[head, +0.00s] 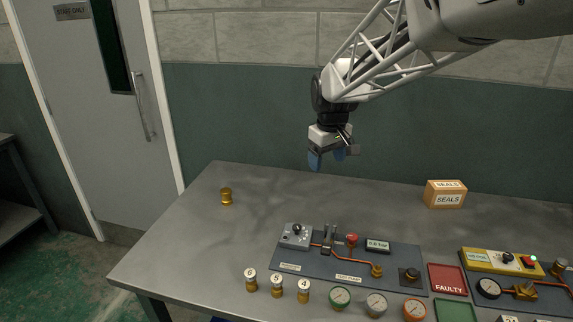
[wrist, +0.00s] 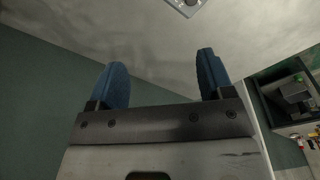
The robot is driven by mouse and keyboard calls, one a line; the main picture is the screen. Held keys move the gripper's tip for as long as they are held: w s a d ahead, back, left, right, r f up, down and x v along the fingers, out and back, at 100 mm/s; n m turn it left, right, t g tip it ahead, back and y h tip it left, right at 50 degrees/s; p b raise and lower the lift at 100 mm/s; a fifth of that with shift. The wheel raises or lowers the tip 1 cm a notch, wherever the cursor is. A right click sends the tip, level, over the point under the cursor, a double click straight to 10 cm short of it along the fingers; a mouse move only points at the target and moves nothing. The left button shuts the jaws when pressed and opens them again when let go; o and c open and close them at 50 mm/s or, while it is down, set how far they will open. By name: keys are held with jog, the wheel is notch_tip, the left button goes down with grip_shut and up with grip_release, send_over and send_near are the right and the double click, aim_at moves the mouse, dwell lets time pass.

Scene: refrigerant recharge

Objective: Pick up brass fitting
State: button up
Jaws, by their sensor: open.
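A brass fitting (head: 226,196) stands upright and alone on the left part of the grey table (head: 185,235). No brass fitting is visible in the wrist view.
A grey panel (head: 330,283) with a valve, red knob and copper pipe lies mid-table. Several round gauges (head: 376,304) stand in front. A red FAULTY tray (head: 447,279), a green tray (head: 455,310), a yellow device (head: 500,262) and a SEALS box (head: 445,195) are right.

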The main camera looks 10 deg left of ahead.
jog(key=w+a+f+n, duration=0.2)
jog(key=w+a+f, duration=0.25)
jog(key=a, duration=0.45)
jog(key=w+a+f+n, duration=0.2)
jog(key=w+a+f, duration=0.25)
jog(key=a, duration=0.45)
jog(key=n+g, duration=0.1)
jog(key=n, duration=0.3)
send_over(226, 197)
jog(key=w+a, duration=0.2)
jog(key=f, duration=1.1)
jog(key=shift+s+d+f, duration=0.1)
jog(key=shift+d+f, duration=0.15)
jog(key=shift+f, duration=1.35)
jog(key=shift+d+f, duration=0.15)
jog(key=shift+f, duration=1.15)
jog(key=shift+d+f, duration=0.1)
jog(key=shift+f, duration=1.2)
jog(key=c, duration=1.1)
